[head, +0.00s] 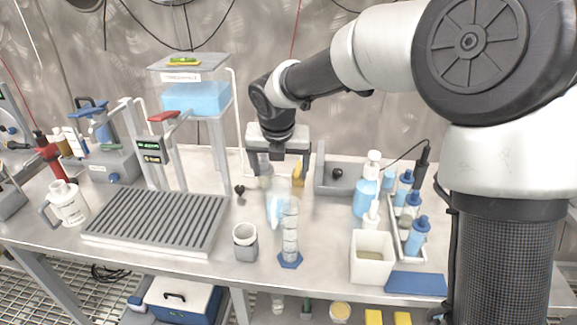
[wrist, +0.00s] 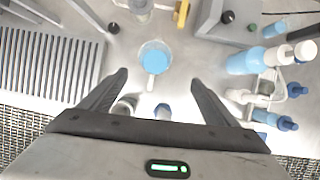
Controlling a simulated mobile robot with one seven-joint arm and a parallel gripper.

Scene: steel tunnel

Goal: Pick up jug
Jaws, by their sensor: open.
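A clear jug with light blue liquid (head: 273,208) stands on the steel bench in the head view, left of a clear measuring cylinder (head: 290,235). In the wrist view the jug (wrist: 155,55) is seen from above, with its handle pointing down the picture. My gripper (head: 278,172) is above the bench, pointing down, open and empty. In the wrist view the jug lies just beyond the spread fingertips (wrist: 159,79), apart from them. A white handled jug with a label (head: 70,204) stands at the far left of the bench.
A grey cup (head: 245,243) stands left of the cylinder. A ribbed grey rack (head: 155,222) lies to the left. At right are a white open box (head: 371,258), a pump bottle (head: 366,190) and a tray of blue-capped bottles (head: 417,238). A shelf stand (head: 191,62) rises behind.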

